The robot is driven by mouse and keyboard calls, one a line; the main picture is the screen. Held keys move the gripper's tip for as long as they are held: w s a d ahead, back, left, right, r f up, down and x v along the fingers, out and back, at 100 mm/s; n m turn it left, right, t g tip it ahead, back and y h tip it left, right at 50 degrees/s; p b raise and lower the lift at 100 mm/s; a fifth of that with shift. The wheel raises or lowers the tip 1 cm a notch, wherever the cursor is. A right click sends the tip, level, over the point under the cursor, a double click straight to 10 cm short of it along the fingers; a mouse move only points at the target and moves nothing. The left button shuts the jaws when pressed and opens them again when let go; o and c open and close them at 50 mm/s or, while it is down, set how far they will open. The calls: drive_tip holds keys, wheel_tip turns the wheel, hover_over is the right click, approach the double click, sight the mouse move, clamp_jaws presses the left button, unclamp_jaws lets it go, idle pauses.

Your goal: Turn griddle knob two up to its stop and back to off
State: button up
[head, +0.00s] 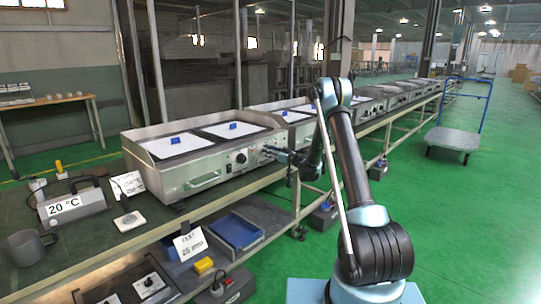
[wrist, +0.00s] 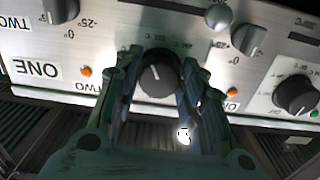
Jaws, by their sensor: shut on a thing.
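The steel griddle (head: 200,172) stands on the long bench in the head view, with dark knobs on its front panel. My gripper (head: 272,151) reaches the right end of that panel. In the wrist view a round dark knob with a grey face (wrist: 157,80) sits between the fingers of my gripper (wrist: 158,84), which are shut on it from both sides.
In the wrist view other knobs flank the held one: one at upper left (wrist: 60,9), one at upper right (wrist: 248,39) and one at right (wrist: 294,96). Orange lamps (wrist: 86,72) sit on the panel. A "20 °C" device (head: 72,207) and a mug (head: 27,246) stand on the bench at left.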

drive_tip(key=shift+m, duration=1.7)
drive_tip(key=shift+w, duration=0.1)
drive_tip(key=o, duration=1.1)
drive_tip(key=shift+c, duration=0.2)
drive_tip(key=v, duration=1.2)
